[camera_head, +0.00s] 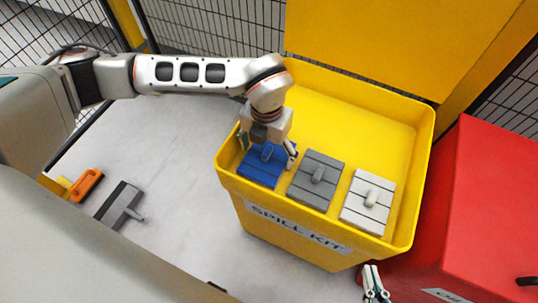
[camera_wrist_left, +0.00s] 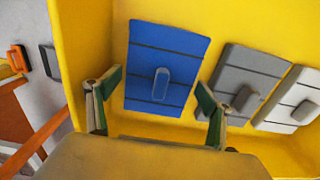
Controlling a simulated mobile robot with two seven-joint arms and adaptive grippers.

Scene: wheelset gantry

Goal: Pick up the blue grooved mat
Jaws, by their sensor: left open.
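The blue grooved mat (camera_head: 262,176) lies in the yellow spill kit bin, leftmost of three mats, with a raised blue handle in its middle. It also shows in the left wrist view (camera_wrist_left: 167,50), flat, with dark grooves across it. My left gripper (camera_head: 266,150) is above the blue mat, pointing down, and partly hides its far side. In the left wrist view my left gripper (camera_wrist_left: 160,88) is open and empty, with its green-padded fingers on either side of the mat's handle, apart from it. My right gripper (camera_head: 375,284) shows only partly at the bottom edge; its opening is unclear.
A grey mat (camera_head: 309,194) and a white mat (camera_head: 357,213) lie to the right in the yellow bin (camera_head: 409,170), whose walls surround them. A red box (camera_head: 490,200) stands right of the bin. Orange (camera_head: 86,184) and grey (camera_head: 113,205) tools lie on the floor at left.

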